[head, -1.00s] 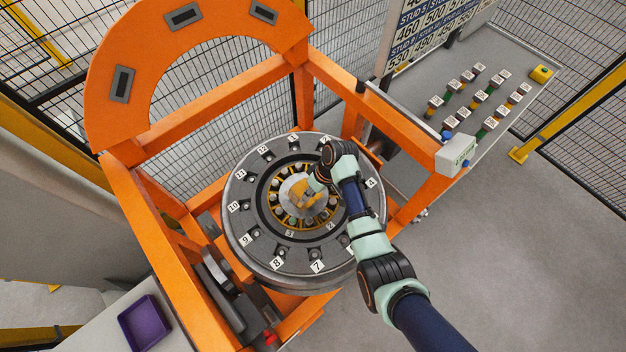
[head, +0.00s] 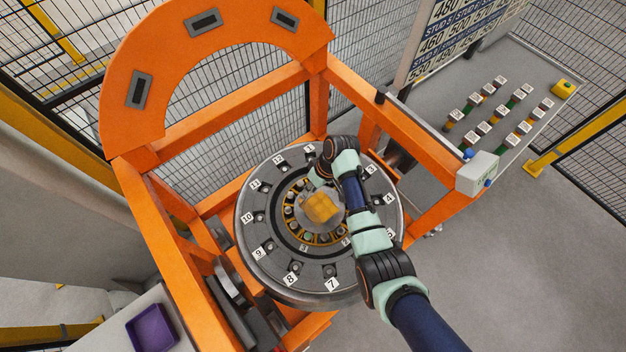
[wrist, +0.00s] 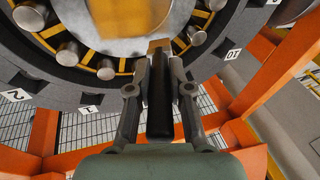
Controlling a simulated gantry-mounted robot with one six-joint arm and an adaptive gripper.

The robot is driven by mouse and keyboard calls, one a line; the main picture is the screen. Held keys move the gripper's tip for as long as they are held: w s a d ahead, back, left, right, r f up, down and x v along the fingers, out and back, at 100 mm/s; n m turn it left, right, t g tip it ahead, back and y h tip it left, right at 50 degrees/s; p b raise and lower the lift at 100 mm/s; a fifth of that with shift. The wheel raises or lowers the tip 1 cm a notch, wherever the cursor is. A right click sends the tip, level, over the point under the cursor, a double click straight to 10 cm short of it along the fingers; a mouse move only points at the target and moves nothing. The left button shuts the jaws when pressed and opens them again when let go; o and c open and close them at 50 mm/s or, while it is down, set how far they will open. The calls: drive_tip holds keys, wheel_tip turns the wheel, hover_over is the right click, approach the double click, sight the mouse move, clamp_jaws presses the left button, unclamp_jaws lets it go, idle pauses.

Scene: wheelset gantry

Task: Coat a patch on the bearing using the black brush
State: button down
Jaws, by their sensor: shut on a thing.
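The bearing (head: 297,230) sits at the centre of the big grey numbered ring, with rollers in an orange-yellow cage. Its grey middle face carries an orange-yellow patch (head: 321,208); the patch also shows at the top of the wrist view (wrist: 128,14). In the wrist view my gripper (wrist: 158,68) is shut on the black brush (wrist: 160,105). The brush's tan tip (wrist: 158,46) points at the bearing face just below the patch; I cannot tell whether it touches. In the head view my gripper (head: 318,178) is over the bearing's upper part, and the brush is hard to make out.
The numbered ring (head: 268,268) stands within an orange frame (head: 150,225). At the right is a grey table (head: 440,85) with several coloured studs and a yellow block (head: 563,88). A purple tray (head: 152,328) lies at the lower left. Mesh fencing stands behind.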

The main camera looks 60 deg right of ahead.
drive_tip(key=shift+s+r+p, duration=0.1)
drive_tip(key=shift+r+p, duration=0.25)
drive_tip(key=shift+r, duration=0.55)
wheel_tip(320, 180, up, 3)
drive_tip(key=p, duration=0.2)
drive_tip(key=shift+p, duration=0.4)
drive_tip(key=shift+r, duration=1.05)
